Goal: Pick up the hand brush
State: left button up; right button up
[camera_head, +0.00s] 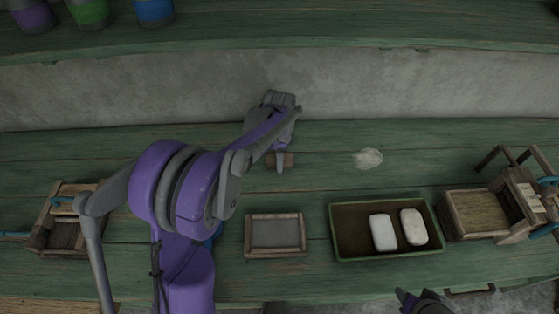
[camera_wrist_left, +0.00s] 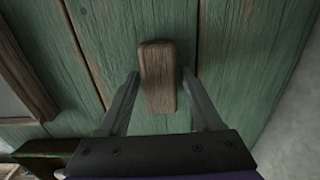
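The hand brush shows as a brown wooden block (camera_head: 287,160) on the green bench near the back wall, partly covered by my left gripper (camera_head: 280,160). In the left wrist view the wooden block (camera_wrist_left: 158,62) lies between the two fingers of my left gripper (camera_wrist_left: 160,75). The fingers are apart, with a visible gap on each side of the wood. Bristles are not visible. My right gripper (camera_head: 422,300) is only partly in view at the bottom edge, away from the brush; its fingers are unclear.
A framed grey panel (camera_head: 275,217) lies in front of the brush. A tray (camera_head: 335,240) holds two white bars. A pale round patch (camera_head: 368,158) lies to the right. Wooden devices stand at the far left (camera_head: 65,235) and far right (camera_head: 478,212). A shelf with jars (camera_head: 90,12) is above.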

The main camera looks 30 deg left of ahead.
pick_arm(q)
grip_shut()
notch_tip(320, 180, up, 10)
jog(key=shift+r+p, duration=0.1)
jog(key=shift+p, duration=0.25)
jog(key=shift+c, duration=1.3)
grip_release()
jog(key=c, duration=0.7)
jog(key=shift+w, duration=0.1)
